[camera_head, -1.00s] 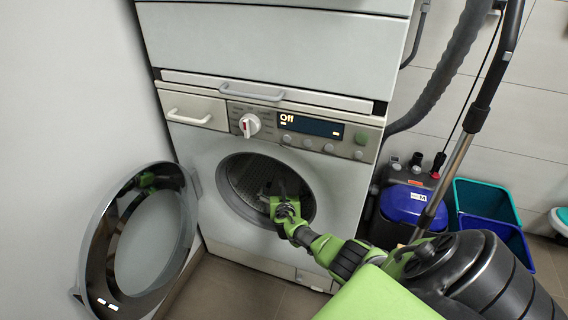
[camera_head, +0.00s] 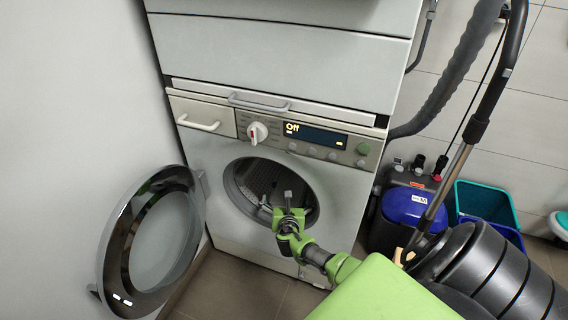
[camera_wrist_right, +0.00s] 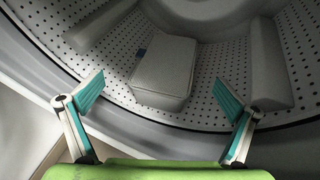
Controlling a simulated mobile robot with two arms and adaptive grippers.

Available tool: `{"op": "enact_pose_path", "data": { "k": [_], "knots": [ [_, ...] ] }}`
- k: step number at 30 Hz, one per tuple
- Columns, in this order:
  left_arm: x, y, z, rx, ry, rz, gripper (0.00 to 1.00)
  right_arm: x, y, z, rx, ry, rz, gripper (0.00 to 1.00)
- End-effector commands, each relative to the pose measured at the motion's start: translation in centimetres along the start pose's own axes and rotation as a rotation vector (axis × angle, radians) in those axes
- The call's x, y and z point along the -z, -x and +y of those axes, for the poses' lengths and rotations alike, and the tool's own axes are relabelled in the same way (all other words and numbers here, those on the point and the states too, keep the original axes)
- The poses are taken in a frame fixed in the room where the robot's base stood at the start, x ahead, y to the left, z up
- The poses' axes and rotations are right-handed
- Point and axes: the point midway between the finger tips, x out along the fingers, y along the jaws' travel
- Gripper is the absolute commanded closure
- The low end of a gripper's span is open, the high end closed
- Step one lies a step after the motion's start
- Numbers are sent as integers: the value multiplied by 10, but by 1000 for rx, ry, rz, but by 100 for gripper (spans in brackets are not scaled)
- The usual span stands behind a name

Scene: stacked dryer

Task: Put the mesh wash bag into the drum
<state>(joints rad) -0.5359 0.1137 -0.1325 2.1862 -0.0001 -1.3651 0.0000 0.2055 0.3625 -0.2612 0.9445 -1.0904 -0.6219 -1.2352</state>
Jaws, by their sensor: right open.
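A grey, box-shaped soft-looking bag with a small blue tag, which I take as the mesh wash bag (camera_wrist_right: 164,72), lies on the perforated drum floor in the right wrist view. The drum (camera_wrist_right: 213,75) also shows through the round opening in the head view (camera_head: 250,180). My right gripper (camera_wrist_right: 163,100) is open and empty, its teal-padded fingers apart on either side of the bag's near end, not touching it. In the head view the right gripper (camera_head: 287,200) is at the lower right of the opening. The bag cannot be made out there. My left gripper is out of view.
The round door (camera_head: 115,235) stands wide open at the left, near the wall. The control panel (camera_head: 315,137) reads Off. A vacuum cleaner (camera_head: 403,207) and blue and green bins (camera_head: 485,203) stand at the right.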

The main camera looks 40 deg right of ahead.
Motion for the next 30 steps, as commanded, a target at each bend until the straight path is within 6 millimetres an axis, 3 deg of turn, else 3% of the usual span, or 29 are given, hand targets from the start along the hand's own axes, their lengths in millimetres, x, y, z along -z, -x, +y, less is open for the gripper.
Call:
{"op": "enact_pose_path", "data": {
  "k": [5,9,14,16,18,21,24,27,30],
  "knots": [
    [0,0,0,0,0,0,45,-5,41,33,-26,-333,19,0],
    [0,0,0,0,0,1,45,-14,95,61,-35,-730,82,0],
    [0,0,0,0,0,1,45,-19,165,81,-7,-1182,210,0],
    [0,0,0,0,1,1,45,1,205,76,87,-1416,317,0],
    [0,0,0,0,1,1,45,45,253,60,291,-1661,450,0],
    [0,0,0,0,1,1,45,94,310,41,581,-1880,565,0],
    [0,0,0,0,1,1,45,125,357,30,818,-2002,626,0],
    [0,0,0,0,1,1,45,140,387,23,969,-2063,651,0],
    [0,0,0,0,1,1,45,146,399,21,1034,-2086,659,0]
  ]
}}
